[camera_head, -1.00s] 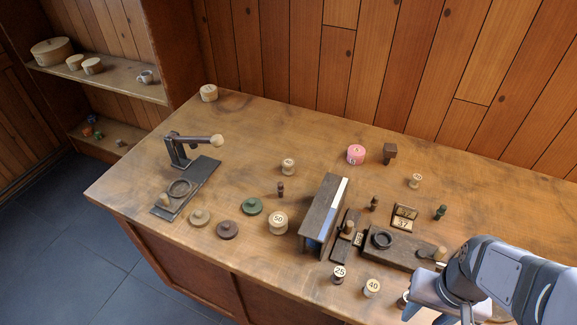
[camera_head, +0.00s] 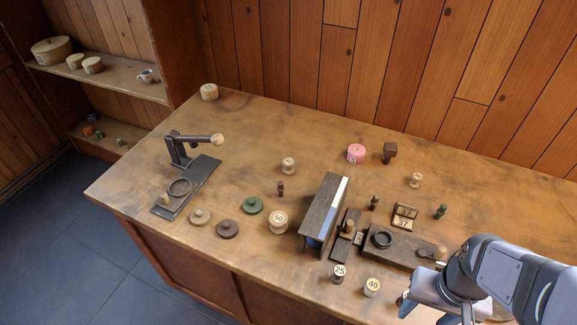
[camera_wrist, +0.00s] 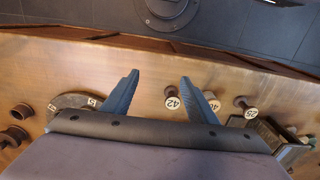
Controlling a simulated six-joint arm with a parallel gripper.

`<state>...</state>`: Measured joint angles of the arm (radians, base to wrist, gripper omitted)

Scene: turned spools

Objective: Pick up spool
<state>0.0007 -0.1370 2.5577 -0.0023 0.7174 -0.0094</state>
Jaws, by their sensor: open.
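Several turned spools stand on the wooden bench, and the task does not say which one is meant. In the wrist view, a spool marked 42 (camera_wrist: 172,97) lies between the lines of my open fingers, nearer the right one. My gripper (camera_wrist: 160,77) is empty. A spool marked 40 (camera_wrist: 214,103) is partly hidden by the right finger, and a spool marked 25 (camera_wrist: 248,110) is farther right. In the head view, the 25 spool (camera_head: 338,273) and 40 spool (camera_head: 372,287) stand upright near the front edge. A third beside them (camera_head: 402,298) is mostly hidden by my gripper.
A dark slanted stand (camera_head: 322,210) and a dark base with a ring (camera_head: 400,250) are left of and behind my gripper. A large spool marked 50 (camera_head: 278,222), a pink spool (camera_head: 356,153) and a lever device (camera_head: 185,175) stand farther away.

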